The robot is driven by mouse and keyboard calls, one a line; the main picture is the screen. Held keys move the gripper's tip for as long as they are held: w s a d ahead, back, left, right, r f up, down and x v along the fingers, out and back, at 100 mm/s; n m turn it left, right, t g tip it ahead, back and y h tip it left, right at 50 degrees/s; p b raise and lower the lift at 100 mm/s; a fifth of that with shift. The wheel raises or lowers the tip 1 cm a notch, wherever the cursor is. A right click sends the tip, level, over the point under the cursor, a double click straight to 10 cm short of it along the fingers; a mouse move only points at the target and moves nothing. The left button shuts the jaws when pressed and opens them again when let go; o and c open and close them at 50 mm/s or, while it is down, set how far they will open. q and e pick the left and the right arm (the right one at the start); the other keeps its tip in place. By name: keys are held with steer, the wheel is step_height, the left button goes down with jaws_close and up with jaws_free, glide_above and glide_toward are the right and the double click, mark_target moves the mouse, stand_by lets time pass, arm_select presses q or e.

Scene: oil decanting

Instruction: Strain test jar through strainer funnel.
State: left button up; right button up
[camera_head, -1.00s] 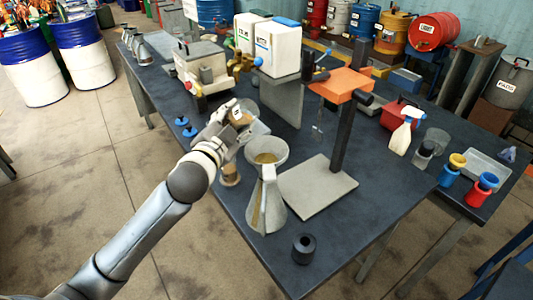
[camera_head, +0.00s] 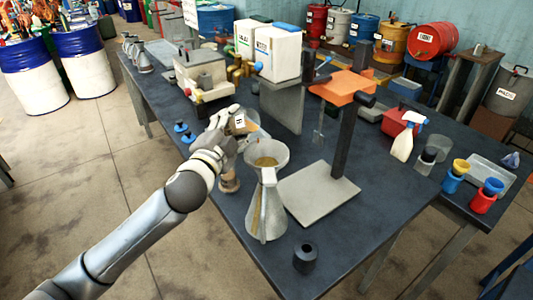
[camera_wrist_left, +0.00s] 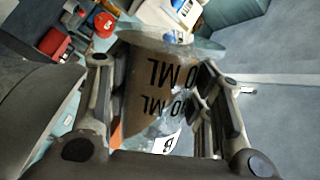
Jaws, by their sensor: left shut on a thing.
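My left gripper (camera_head: 232,122) is shut on a clear glass test jar (camera_wrist_left: 160,90) with black "ML" marks and a small white "B" label. Brown contents show through its wall. The label also shows in the head view, where the jar (camera_head: 241,122) is held above the table, up and left of the strainer funnel. My right gripper is not in view.
A brown-filled vessel (camera_head: 229,181) stands below my left gripper, beside the jug. A stand with an orange top (camera_head: 342,88) and grey base is right of the jug. A dark cylinder (camera_head: 305,257) stands near the front edge. A spray bottle (camera_head: 405,142) is farther right.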

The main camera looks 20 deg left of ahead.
mark_target(237, 125)
arm_select(q)
steer(key=shift+r+m, duration=0.2)
steer(key=shift+m, duration=0.3)
steer(key=shift+r+m, duration=0.3)
steer(key=shift+m, duration=0.2)
stand_by(0.8)
steer(key=shift+s+d+r+m+t+p, duration=0.15)
steer(key=shift+d+r+m+p, duration=0.15)
steer(key=shift+m, duration=0.2)
steer(key=shift+w+d+r+m+t+p, duration=0.1)
steer(key=shift+d+r+m+t+p, duration=0.1)
steer(key=shift+d+m+p, duration=0.25)
stand_by(0.5)
steer(key=shift+f+m+b, duration=0.3)
steer(key=shift+f+m, duration=0.05)
steer(key=shift+m, duration=0.5)
stand_by(0.4)
steer(key=shift+s+d+r+m+t+h+p, duration=0.15)
steer(key=shift+r+m+h+p, duration=0.15)
steer(key=shift+m, duration=0.2)
steer(key=shift+w+d+r+m+t+h+p, duration=0.1)
steer(key=shift+d+r+m+p, duration=0.1)
steer(key=shift+m+p, duration=0.25)
